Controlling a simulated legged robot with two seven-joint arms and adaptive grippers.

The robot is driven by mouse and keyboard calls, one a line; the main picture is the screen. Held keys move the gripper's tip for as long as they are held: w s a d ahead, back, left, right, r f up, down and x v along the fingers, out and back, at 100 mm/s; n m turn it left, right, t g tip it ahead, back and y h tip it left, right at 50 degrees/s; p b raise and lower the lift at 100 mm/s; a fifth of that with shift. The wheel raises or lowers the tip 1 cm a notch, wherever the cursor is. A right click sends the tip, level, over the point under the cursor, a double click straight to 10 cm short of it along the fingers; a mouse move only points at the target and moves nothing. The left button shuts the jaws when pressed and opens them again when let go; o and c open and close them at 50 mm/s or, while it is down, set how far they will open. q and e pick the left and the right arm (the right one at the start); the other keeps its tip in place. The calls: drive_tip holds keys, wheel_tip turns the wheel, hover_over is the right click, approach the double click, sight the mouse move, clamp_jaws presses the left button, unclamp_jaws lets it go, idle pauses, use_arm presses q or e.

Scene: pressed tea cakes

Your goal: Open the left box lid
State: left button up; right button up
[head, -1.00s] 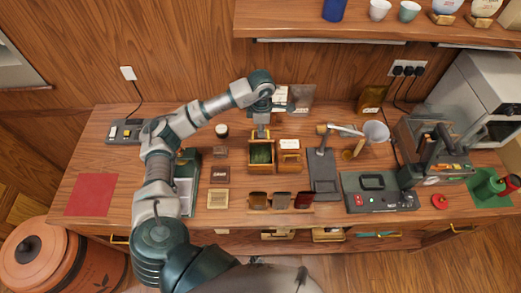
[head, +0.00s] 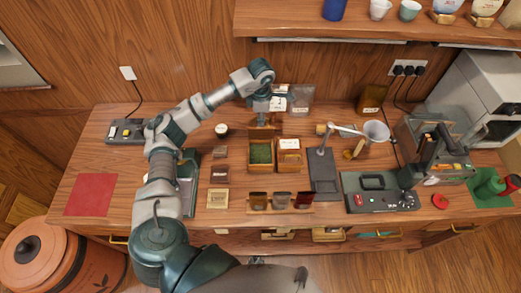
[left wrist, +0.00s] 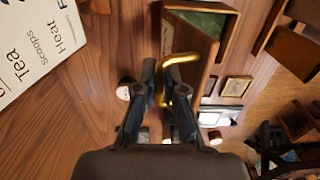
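The left box (head: 249,158) is a wooden box with green contents, near the middle of the table. Its lid (head: 262,133) stands raised at the box's back edge, and the green inside shows from above. In the left wrist view the lid (left wrist: 187,45) shows as a brown panel with a gold handle (left wrist: 181,59). My left gripper (head: 262,116) is above and behind the box at the lid. Its fingers (left wrist: 164,78) are close together with the gold handle between them. My right gripper is not in view.
A second wooden box (head: 290,160) stands right beside the left box. Bags (head: 300,98) stand behind. Small bins (head: 281,200) stand in front, and a dark stand (head: 324,172) is to the right. A white sign (left wrist: 35,40) shows in the left wrist view.

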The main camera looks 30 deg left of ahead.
use_arm(q)
drive_tip(key=shift+w+a, duration=0.1)
drive_tip(key=shift+w+a+f, duration=0.1)
drive_tip(key=shift+w+a, duration=0.2)
drive_tip(key=shift+w, duration=0.2)
drive_tip(key=shift+w+a+f, duration=0.1)
drive_tip(key=shift+w+a, duration=0.15)
drive_tip(key=shift+w, duration=0.2)
drive_tip(key=shift+r, duration=0.1)
drive_tip(key=shift+w+a+f+b, duration=0.25)
drive_tip(key=shift+w+a, duration=0.05)
drive_tip(key=shift+w, duration=0.15)
drive_tip(key=shift+w+a+f+b, duration=0.2)
drive_tip(key=shift+w+a, duration=0.05)
drive_tip(key=shift+w, duration=0.2)
